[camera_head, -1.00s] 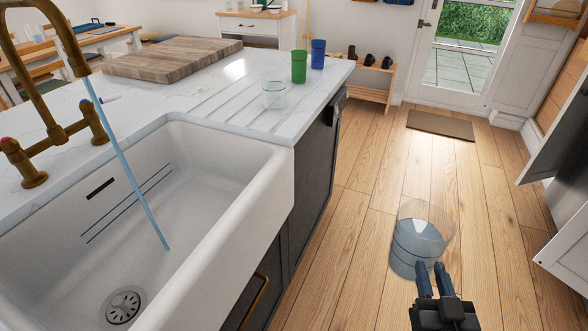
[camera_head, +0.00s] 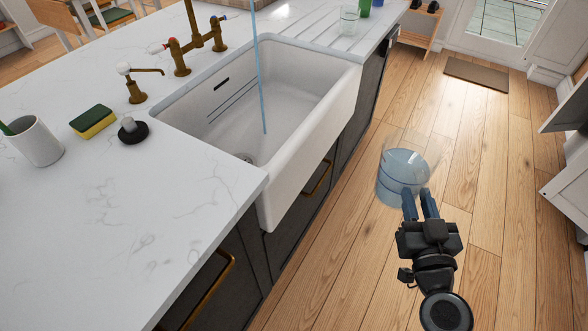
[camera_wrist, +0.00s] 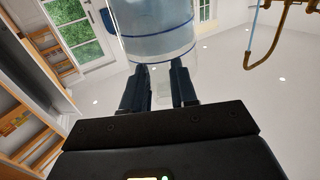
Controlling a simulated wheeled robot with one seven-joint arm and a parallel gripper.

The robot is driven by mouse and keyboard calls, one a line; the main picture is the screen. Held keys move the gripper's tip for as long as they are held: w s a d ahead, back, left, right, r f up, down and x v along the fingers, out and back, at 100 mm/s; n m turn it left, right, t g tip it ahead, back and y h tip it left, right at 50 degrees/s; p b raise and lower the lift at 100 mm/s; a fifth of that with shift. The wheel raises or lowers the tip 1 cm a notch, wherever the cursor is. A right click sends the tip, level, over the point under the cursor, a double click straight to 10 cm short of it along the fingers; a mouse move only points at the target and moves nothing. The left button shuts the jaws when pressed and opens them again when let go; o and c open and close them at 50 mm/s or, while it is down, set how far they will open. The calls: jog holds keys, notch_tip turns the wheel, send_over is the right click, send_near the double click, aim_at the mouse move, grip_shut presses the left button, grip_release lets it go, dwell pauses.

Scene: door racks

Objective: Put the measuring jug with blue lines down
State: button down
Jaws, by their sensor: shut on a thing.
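The measuring jug with blue lines (camera_head: 400,177) is a clear vessel partly filled with bluish water. My gripper (camera_head: 418,194) is shut on it and holds it over the floor, to the right of the sink counter. In the wrist view the jug (camera_wrist: 155,30) shows at the top, between and beyond the fingertips of my gripper (camera_wrist: 159,75). A blue line runs around its wall there. The jug looks roughly upright in the head view.
A white sink (camera_head: 312,120) with a running stream of water (camera_head: 259,75) is set in the white counter (camera_head: 120,225). A sponge (camera_head: 93,121), a white cup (camera_head: 36,142) and a soap dispenser (camera_head: 136,83) stand on it. The counter's near left part is clear.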

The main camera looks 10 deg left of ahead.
jog(key=w+a+r+n+g+y+b, duration=0.1)
jog(key=w+a+r+n+y+b, duration=0.25)
jog(key=a, duration=0.55)
jog(key=w+a+r+n+g+y, duration=0.1)
jog(key=a+r+n+g+y, duration=0.15)
jog(key=a+r+y, duration=0.55)
jog(key=s+a+r+n+g+y+b, duration=0.2)
jog(key=a+r+n+g, duration=0.1)
jog(key=a, duration=0.6)
jog(key=s+a+r+n+g+y+b, duration=0.2)
jog(key=a+r+n+g, duration=0.15)
jog(key=a, duration=0.55)
jog(key=shift+y, duration=0.25)
jog(key=shift+s+a+f+p, duration=0.55)
jog(key=shift+s+a+f, duration=0.35)
jog(key=shift+s+f, duration=0.9)
jog(key=shift+s+a+f+p, duration=0.55)
jog(key=shift+s+a+f, duration=0.3)
jog(key=shift+s+f, duration=0.85)
jog(key=shift+s+a+f+p, duration=0.55)
jog(key=shift+s+a+f, duration=0.35)
jog(key=shift+s+f, duration=0.9)
jog(key=shift+s+r, duration=0.2)
jog(key=shift+r, duration=0.05)
jog(key=c, duration=0.9)
grip_release()
jog(key=shift+f, duration=0.1)
